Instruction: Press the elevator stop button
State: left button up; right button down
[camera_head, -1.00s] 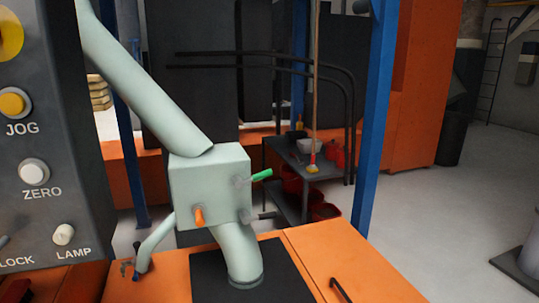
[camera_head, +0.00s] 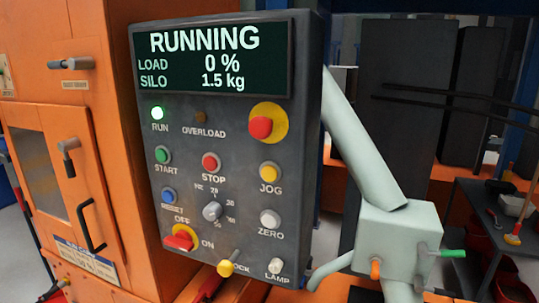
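The dark control panel (camera_head: 235,110) stands in the middle of the head view. Its screen (camera_head: 208,62) reads RUNNING, LOAD 0 %, SILO 1.5 kg. The red STOP button (camera_head: 211,163) sits just left of the panel's middle, between the green START button (camera_head: 162,155) and the yellow JOG button (camera_head: 269,172). A red mushroom button on a yellow disc (camera_head: 267,125) is at upper right. Neither of my grippers is in view, and nothing covers the STOP button.
An orange cabinet (camera_head: 125,180) with a windowed door and dark handle (camera_head: 92,225) stands left of the panel. A pale green chute and box (camera_head: 392,240) with small levers stand close on the right. A grey shelf (camera_head: 490,215) is behind at right.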

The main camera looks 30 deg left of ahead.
aim_at(210, 163)
jog(key=u, duration=1.3)
